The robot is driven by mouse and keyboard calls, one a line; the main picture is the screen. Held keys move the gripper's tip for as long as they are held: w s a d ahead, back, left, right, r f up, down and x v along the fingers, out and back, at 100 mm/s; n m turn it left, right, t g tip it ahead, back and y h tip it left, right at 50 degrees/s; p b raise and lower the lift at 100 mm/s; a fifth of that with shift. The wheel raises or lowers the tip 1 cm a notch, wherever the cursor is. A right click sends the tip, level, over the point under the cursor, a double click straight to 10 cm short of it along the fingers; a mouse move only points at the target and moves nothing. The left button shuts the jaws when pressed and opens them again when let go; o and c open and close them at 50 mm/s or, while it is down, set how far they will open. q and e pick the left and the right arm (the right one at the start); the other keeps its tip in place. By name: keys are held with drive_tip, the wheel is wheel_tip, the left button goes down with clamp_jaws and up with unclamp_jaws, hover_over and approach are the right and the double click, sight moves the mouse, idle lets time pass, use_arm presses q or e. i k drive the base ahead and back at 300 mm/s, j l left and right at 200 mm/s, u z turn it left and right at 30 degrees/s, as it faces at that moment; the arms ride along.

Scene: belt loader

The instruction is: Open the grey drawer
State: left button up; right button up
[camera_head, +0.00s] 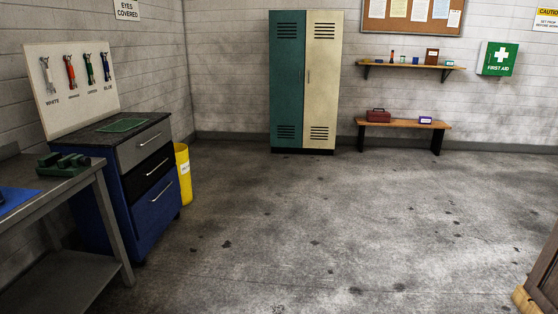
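The grey drawer (136,148) is the top drawer of a blue cabinet on the left of the head view. It is shut, flush with the front, and has a bright bar handle (149,138). Below it are a black drawer (151,172) and a larger blue drawer (156,204), both shut with similar handles. Neither of my grippers shows in this view.
A grey metal bench (74,185) stands in front of the cabinet at left, with a green block-like fixture (63,163) on it. A yellow bin (184,174) stands beside the cabinet. A locker (304,80) stands at the back. The floor's middle is clear.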

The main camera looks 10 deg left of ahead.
sight(129, 152)
drive_tip(key=i+u, duration=0.15)
drive_tip(key=i, duration=0.35)
drive_tip(key=i+u, duration=0.2)
drive_tip(key=i, duration=0.25)
drive_tip(key=i+l+u, duration=0.15)
drive_tip(key=i, duration=0.3)
drive_tip(key=i+l+u, duration=0.15)
drive_tip(key=i, duration=0.35)
drive_tip(key=i+l+u, duration=0.15)
drive_tip(key=i, duration=0.3)
drive_tip(key=i+j+u, duration=0.45)
drive_tip(key=i, duration=0.95)
drive_tip(key=i+l+u, duration=0.2)
drive_tip(key=i+u, duration=0.25)
drive_tip(key=i, duration=0.95)
